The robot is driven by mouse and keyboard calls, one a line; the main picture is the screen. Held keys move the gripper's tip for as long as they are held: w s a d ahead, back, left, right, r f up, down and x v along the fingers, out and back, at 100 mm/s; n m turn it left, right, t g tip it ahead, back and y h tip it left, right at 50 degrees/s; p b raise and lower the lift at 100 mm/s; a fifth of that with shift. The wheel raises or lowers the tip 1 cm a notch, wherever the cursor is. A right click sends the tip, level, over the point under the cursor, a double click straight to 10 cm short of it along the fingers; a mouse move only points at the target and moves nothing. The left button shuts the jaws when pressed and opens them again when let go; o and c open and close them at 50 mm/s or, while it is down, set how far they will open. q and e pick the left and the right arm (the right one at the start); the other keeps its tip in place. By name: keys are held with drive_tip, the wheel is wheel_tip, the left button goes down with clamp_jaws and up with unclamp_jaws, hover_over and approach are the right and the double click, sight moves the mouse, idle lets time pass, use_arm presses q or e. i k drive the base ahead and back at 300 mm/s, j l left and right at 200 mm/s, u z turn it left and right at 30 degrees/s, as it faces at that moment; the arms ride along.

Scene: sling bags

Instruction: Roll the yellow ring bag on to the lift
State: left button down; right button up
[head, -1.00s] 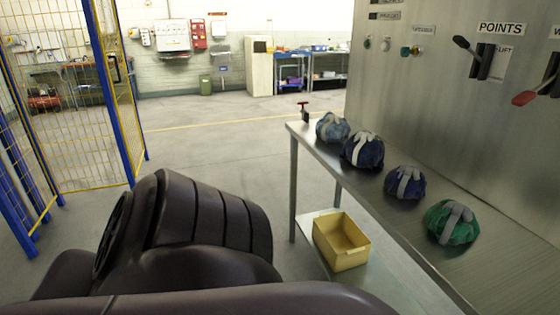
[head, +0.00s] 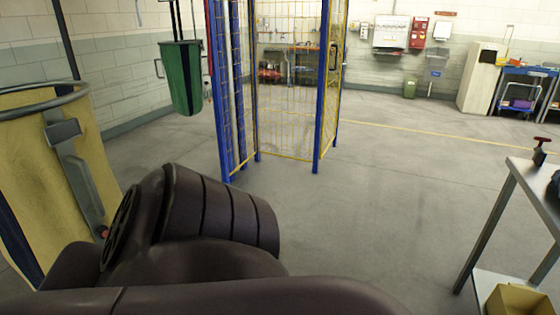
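A large yellow bag (head: 35,175) hangs open from a grey metal ring at the left edge of the head view. A grey strap with a buckle runs down its side, and its lower part is cut off by the frame and my arm. A green bag (head: 181,80) hangs farther back at the upper left, in front of the wall. A blue-posted cage with yellow mesh (head: 285,100) stands beyond; I cannot tell whether it is the lift. My arm's dark links fill the lower middle. Neither gripper shows.
A metal table (head: 520,172) stands at the right edge, with a yellow bin (head: 518,301) on its lower shelf. A pale cabinet (head: 482,78) stands by the back wall. The grey floor (head: 390,200) between cage and table is clear.

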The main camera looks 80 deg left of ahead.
sight(58, 187)
drive_tip(key=u, duration=3.8)
